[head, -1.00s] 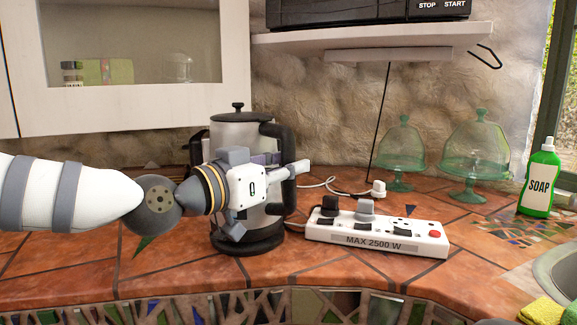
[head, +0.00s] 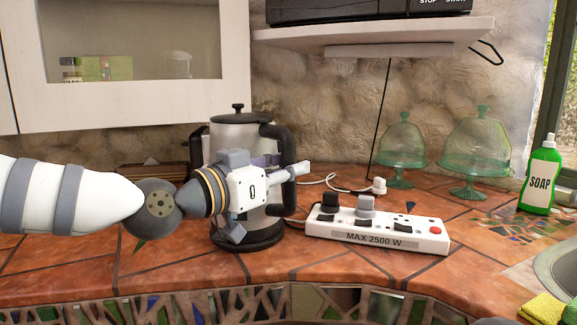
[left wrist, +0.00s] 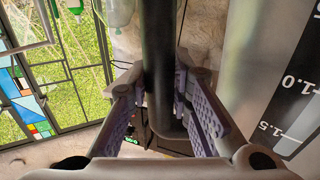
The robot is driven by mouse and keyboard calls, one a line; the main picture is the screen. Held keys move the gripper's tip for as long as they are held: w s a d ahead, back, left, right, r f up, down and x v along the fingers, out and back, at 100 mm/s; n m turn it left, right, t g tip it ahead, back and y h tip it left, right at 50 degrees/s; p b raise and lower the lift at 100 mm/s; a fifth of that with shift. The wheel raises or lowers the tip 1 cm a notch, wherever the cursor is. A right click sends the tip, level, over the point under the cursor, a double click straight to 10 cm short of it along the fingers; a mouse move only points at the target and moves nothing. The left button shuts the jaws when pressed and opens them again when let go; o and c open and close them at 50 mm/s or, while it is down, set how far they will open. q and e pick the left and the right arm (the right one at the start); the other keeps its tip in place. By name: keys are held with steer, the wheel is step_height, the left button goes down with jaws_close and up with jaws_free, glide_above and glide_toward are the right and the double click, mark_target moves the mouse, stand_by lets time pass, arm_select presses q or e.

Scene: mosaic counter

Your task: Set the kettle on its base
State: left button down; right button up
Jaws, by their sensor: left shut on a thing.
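The kettle (head: 235,136) has a silver body, black lid and black handle (head: 288,150). It stands upright directly over its round black base (head: 250,241) on the counter. I cannot tell whether a thin gap is left between them, as my arm hides part of the body. My left gripper (head: 298,170) is shut on the handle. In the left wrist view, its purple pads (left wrist: 160,95) lie on both sides of the black handle (left wrist: 158,45), with the scale-marked kettle body (left wrist: 275,75) at the right. My right gripper is not in view.
A white power strip (head: 376,237) with plugs lies right of the base. A white plug (head: 379,186) and cord lie behind it. Green glass domes (head: 402,146) and a soap bottle (head: 541,178) stand further right. A shelf (head: 380,36) hangs above.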

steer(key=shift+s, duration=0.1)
arm_select(q)
steer(key=c, duration=1.7)
jaws_free()
steer(key=shift+s+f, duration=0.1)
steer(key=shift+f, duration=0.25)
steer(key=p+v, duration=0.3)
steer(key=v, duration=0.8)
steer(key=shift+r, duration=0.1)
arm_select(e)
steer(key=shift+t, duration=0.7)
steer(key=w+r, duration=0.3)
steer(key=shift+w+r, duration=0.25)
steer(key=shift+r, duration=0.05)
arm_select(q)
steer(key=shift+d, duration=0.1)
